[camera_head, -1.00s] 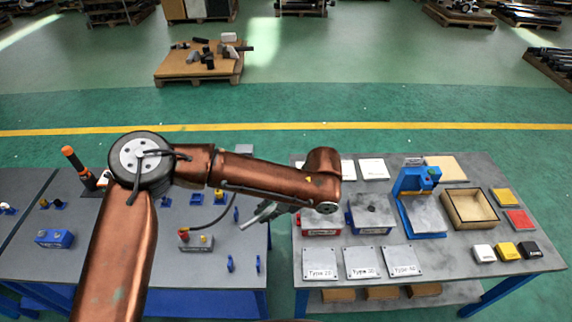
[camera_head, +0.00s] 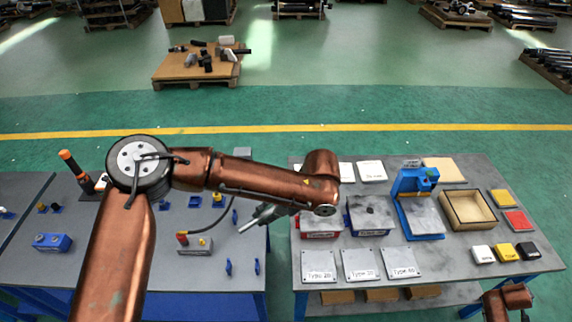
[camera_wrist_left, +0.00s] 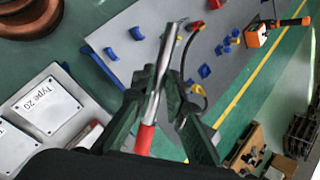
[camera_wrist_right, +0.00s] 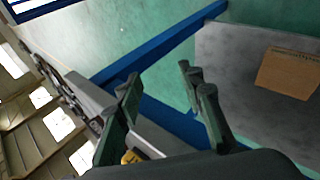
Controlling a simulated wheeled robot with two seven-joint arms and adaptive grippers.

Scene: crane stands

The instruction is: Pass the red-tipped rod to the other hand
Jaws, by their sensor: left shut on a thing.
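The red-tipped rod is a slim silver bar with a red end (camera_wrist_left: 146,138); its silver part shows in the left wrist view between dark green fingers. My left gripper (camera_wrist_left: 158,80) is shut on the rod. In the head view the left gripper (camera_head: 266,212) hangs under the end of my copper arm, over the gap between the two tables, and the silver rod end (camera_head: 247,227) points down-left. The red end is hidden there. My right gripper (camera_wrist_right: 160,85) is open and empty in the right wrist view, with a table edge beyond it. It does not show in the head view.
The right table (camera_head: 440,252) carries Type plates, a blue stand (camera_head: 418,205), a wooden box (camera_head: 468,208) and coloured blocks.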

